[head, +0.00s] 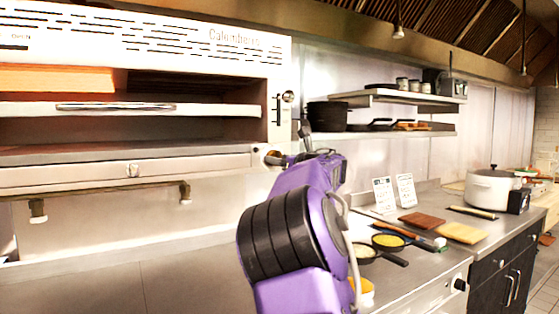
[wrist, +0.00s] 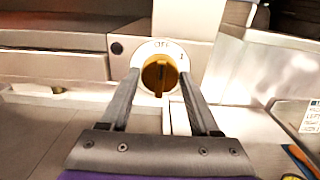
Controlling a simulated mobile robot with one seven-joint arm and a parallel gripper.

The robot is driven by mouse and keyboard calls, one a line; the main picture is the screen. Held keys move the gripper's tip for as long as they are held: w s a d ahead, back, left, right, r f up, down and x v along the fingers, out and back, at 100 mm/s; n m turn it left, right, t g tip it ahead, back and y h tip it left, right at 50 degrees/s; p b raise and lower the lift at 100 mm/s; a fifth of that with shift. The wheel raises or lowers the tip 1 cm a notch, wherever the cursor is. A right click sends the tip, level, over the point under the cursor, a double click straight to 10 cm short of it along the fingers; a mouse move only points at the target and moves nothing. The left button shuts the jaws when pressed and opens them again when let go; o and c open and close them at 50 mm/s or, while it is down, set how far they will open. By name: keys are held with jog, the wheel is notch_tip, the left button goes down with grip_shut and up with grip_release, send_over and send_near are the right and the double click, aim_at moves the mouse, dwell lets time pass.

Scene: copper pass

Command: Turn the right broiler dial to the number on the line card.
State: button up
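The right broiler dial is a brass-coloured knob (wrist: 160,76) on a round white plate, with "OFF" above it and a small mark at upper right. A dark line shows on the knob's lower face. The dial (head: 271,157) is partly visible in the head view, at the broiler's lower right. My gripper (wrist: 159,80) is open, its two fingers on either side of the knob; I cannot tell whether they touch it. In the head view my gripper (head: 287,159) is at the dial. Two printed cards, one left (head: 384,194) and one right (head: 405,190), stand on the counter, their numbers unreadable.
Small pans (head: 388,241), boards (head: 461,233) and a white pot (head: 491,188) occupy the right counter. A wall shelf (head: 385,96) hangs behind. The steel surface below the broiler is clear.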

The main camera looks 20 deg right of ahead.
jog(key=c, duration=0.8)
jog(key=shift+c, duration=0.3)
jog(key=shift+m, duration=0.4)
jog(key=m+p, duration=1)
jog(key=m, duration=0.8)
jog(key=shift+m+p, duration=0.4)
